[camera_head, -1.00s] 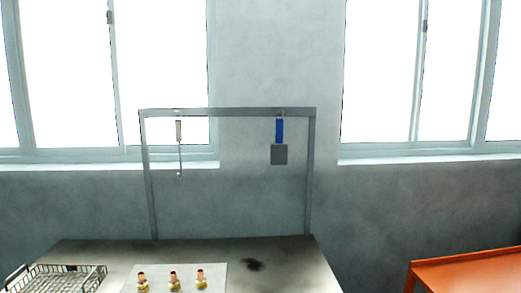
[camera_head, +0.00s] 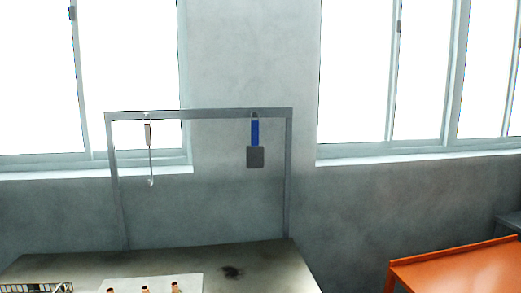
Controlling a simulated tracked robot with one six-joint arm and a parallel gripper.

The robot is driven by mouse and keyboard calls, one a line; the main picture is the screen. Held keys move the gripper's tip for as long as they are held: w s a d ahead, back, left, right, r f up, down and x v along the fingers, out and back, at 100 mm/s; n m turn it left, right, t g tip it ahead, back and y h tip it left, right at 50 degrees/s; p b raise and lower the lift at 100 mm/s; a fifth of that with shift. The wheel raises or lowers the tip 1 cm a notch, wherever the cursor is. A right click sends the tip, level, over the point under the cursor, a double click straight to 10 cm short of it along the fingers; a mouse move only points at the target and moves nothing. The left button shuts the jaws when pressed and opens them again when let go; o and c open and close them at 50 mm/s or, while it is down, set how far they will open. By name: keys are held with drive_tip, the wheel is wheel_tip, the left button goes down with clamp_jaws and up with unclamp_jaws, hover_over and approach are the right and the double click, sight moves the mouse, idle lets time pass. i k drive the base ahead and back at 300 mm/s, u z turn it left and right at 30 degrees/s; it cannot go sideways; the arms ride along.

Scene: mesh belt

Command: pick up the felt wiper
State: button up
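A tool with a blue handle and a flat grey pad, which looks like the felt wiper (camera_head: 255,157), hangs from the crossbar of a grey metal frame (camera_head: 200,114). It hangs near the right end of the bar, pad down, clear above the table. My gripper is not in view.
A thin hooked tool (camera_head: 150,155) hangs near the bar's left end. The table (camera_head: 270,262) holds a wire basket (camera_head: 35,288), a pale sheet (camera_head: 190,282) with three brass-coloured pieces, and a dark smudge (camera_head: 231,272). An orange table (camera_head: 455,270) stands at right. A wall is behind.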

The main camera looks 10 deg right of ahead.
sight(255, 153)
drive_tip(key=i, duration=0.85)
drive_tip(key=u, duration=0.05)
